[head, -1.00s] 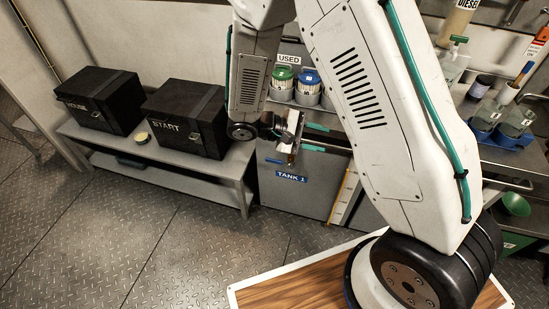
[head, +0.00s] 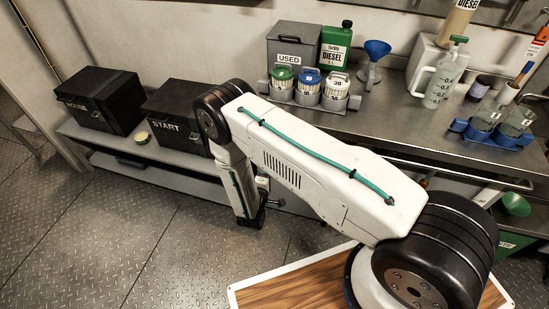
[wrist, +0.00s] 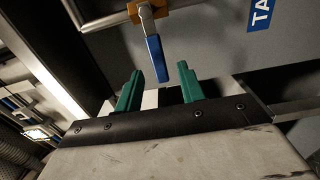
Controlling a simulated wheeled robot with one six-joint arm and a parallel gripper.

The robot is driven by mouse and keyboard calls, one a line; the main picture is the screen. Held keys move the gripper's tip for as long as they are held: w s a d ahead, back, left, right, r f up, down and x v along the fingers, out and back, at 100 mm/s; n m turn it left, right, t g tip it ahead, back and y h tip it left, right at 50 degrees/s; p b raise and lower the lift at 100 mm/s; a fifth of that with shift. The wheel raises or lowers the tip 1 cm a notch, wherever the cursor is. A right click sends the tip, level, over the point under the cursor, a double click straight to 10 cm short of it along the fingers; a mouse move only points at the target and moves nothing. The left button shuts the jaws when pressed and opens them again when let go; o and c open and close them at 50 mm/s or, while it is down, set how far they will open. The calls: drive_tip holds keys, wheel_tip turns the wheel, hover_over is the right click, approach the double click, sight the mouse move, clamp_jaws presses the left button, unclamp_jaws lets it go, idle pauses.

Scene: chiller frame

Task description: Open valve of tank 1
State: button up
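The valve of tank 1 shows in the wrist view, with a blue lever handle (wrist: 155,58) hanging down from a brass-coloured body (wrist: 150,10) on a metal pipe. My gripper (wrist: 160,78) is open, with two green fingers apart and nothing between them. The blue handle's lower end appears near the gap between the fingertips; I cannot tell how far in front it is. Part of the blue tank label (wrist: 260,14) shows at the upper right of the wrist view. In the head view, my arm hides the valve and the tank label.
Two black boxes, one marked START (head: 180,118), stand on a low grey bench (head: 240,157) at left. The metal counter (head: 400,125) holds an USED bin (head: 297,50), several lidded containers, a green diesel can (head: 336,45) and a jug (head: 443,82). The plated floor (head: 140,235) at left is clear.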

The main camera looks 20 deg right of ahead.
drive_tip(key=x, duration=0.6)
drive_tip(key=shift+w+d, duration=0.15)
drive_tip(key=shift+d, duration=0.1)
clamp_jaws()
